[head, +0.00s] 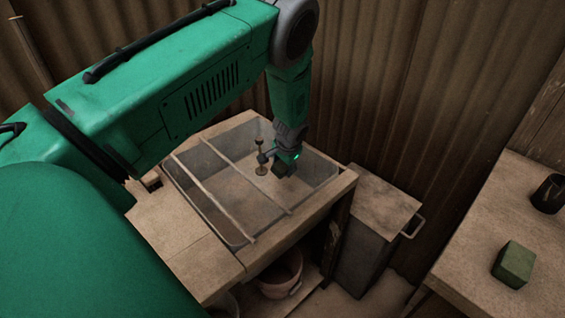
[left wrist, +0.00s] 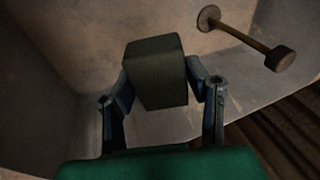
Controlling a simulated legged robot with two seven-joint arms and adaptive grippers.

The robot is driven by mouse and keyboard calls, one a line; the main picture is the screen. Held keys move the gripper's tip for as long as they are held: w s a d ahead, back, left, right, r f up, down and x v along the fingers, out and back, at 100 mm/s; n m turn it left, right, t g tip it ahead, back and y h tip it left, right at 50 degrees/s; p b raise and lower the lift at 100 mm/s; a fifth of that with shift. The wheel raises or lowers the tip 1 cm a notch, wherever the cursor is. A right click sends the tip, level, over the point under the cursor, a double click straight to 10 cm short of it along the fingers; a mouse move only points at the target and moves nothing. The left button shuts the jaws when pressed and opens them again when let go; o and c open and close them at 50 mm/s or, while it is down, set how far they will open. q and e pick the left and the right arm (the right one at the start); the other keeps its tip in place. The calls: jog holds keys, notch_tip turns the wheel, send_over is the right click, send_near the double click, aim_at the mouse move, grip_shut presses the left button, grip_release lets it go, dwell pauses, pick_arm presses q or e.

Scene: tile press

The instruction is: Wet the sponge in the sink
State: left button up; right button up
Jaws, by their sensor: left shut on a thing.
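The sink (head: 215,210) is a grey basin set in a wooden counter in the head view, with two thin bars across it. My left gripper (head: 284,165) reaches down into its back right part. In the left wrist view my left gripper (left wrist: 160,92) is shut on a dark green-grey block, the sponge (left wrist: 154,72), held between both fingers. A tap-like post with a round knob (head: 261,158) stands just left of the gripper; it also shows in the left wrist view (left wrist: 281,58). I cannot tell whether the sponge touches the basin or is wet. My right gripper is not in view.
A green block (head: 514,264) and a black round object (head: 549,193) are on the right table (head: 480,220). A dark bin with a handle (head: 372,225) stands right of the sink. A bucket (head: 280,275) is under the counter. A corrugated wall (head: 400,90) is close behind.

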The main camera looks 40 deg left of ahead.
aim_at(283, 164)
pick_arm(q)
jog(key=shift+a+r+p, duration=0.1)
jog(key=shift+r+p, duration=1.4)
jog(key=shift+r, duration=0.7)
jog(key=shift+r+p, duration=2)
jog(key=shift+r, duration=0.7)
jog(key=shift+r, duration=0.1)
notch_tip(283, 164, up, 4)
jog(key=p, duration=0.3)
